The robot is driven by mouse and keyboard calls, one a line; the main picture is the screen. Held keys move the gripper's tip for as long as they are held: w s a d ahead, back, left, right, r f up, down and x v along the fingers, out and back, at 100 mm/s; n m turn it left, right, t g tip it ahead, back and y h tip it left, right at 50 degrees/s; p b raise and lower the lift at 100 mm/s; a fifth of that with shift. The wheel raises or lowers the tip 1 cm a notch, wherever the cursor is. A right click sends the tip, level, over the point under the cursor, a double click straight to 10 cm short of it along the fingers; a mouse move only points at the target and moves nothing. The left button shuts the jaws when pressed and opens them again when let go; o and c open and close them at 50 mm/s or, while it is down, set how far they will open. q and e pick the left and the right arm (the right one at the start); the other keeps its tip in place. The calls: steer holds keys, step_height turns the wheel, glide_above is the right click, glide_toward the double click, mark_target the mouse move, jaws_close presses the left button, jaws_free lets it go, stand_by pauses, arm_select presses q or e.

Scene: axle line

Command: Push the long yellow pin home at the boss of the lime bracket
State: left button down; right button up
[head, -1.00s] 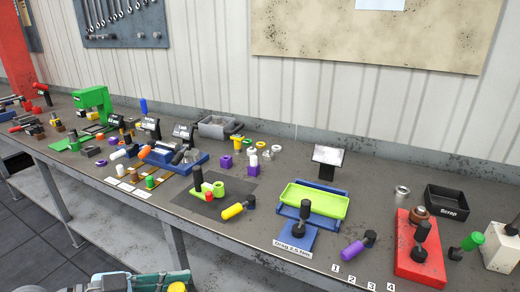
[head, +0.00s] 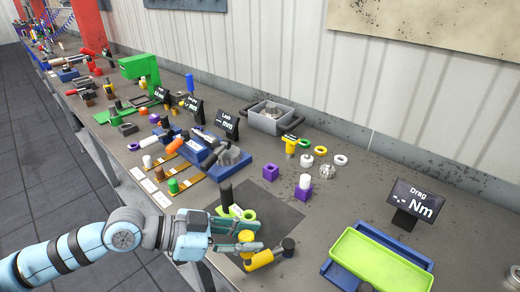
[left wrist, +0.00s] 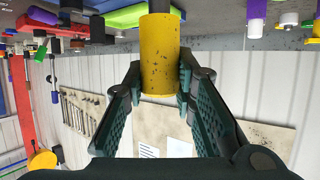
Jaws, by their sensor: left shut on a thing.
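My right gripper is not in view.
A lime tray (head: 382,262) on a blue base and a Drag display (head: 412,201) stand to the right. Purple blocks (head: 271,172) stand behind. The mat's right part (head: 282,216) is bare.

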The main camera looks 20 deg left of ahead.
arm_select(q)
steer(key=w+a+r+n+t+y+p, duration=0.4)
steer(key=w+a+r+n+y+p, duration=0.1)
steer(key=w+r+p, duration=0.4)
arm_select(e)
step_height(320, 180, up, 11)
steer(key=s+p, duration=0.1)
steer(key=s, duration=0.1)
arm_select(q)
steer(key=w+f+n+y+b, duration=0.1)
steer(key=w+f+b, duration=0.2)
steer(key=f, duration=0.4)
steer(key=shift+a+f+b, duration=0.35)
steer(key=shift+a+b, duration=0.05)
steer(key=shift+b, duration=0.1)
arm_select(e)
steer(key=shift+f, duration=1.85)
arm_select(q)
steer(key=shift+w+f, duration=0.1)
steer(key=shift+f, duration=0.05)
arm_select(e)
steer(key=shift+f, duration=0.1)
arm_select(q)
steer(key=shift+f+b, duration=1.9)
steer(key=shift+f, duration=0.65)
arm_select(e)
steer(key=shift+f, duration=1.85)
